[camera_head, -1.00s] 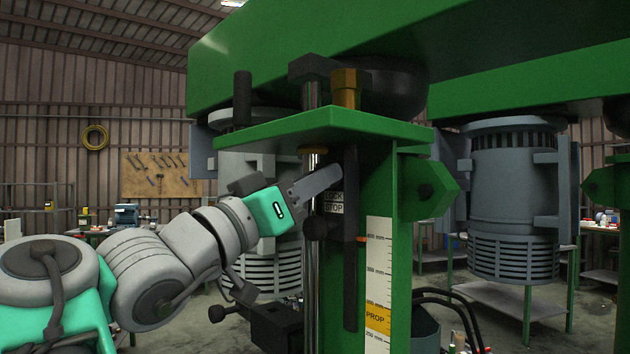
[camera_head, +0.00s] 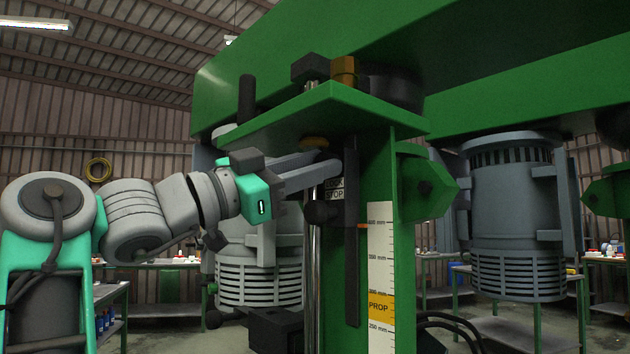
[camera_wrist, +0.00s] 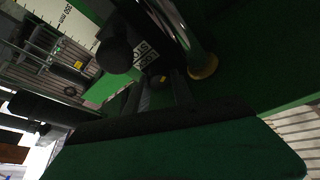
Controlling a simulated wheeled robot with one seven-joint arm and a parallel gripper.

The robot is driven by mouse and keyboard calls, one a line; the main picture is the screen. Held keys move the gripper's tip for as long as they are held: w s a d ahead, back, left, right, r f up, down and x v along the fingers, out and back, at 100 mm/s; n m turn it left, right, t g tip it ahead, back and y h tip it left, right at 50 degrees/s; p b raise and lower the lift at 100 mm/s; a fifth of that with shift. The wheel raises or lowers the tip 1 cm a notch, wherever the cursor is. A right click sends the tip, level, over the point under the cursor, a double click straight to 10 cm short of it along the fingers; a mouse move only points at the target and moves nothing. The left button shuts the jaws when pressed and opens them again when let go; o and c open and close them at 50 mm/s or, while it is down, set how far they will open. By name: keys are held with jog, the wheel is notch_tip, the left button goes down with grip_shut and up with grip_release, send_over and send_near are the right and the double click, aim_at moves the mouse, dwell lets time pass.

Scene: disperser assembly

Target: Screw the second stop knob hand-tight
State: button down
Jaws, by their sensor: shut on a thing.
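The green column (camera_head: 385,250) carries a dark slotted bracket with a small white LOCK and STOP label (camera_head: 334,189). One black stop knob (camera_head: 320,212) sticks out just below the label; it also shows in the wrist view (camera_wrist: 114,55). My gripper (camera_head: 327,168) reaches in from the left, its fingertips at the bracket just above the label, under the green top plate. In the wrist view my two dark fingers (camera_wrist: 163,92) are close together beside the label. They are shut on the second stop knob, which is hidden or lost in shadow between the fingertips.
A chrome rod (camera_head: 315,265) with a brass collar (camera_head: 315,142) stands close beside my fingers. The green top plate (camera_head: 325,112) overhangs my gripper. A grey motor (camera_head: 258,270) stands behind my arm. A scale strip (camera_head: 380,270) runs down the column.

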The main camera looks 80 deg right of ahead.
jog(key=shift+w+r+m+g+y+p, duration=0.15)
jog(key=shift+m+g+y+p, duration=0.4)
jog(key=shift+m, duration=0.95)
jog(key=shift+m+y, duration=0.35)
jog(key=shift+m, duration=0.05)
jog(key=c, duration=1.1)
grip_release()
jog(key=shift+t, duration=0.25)
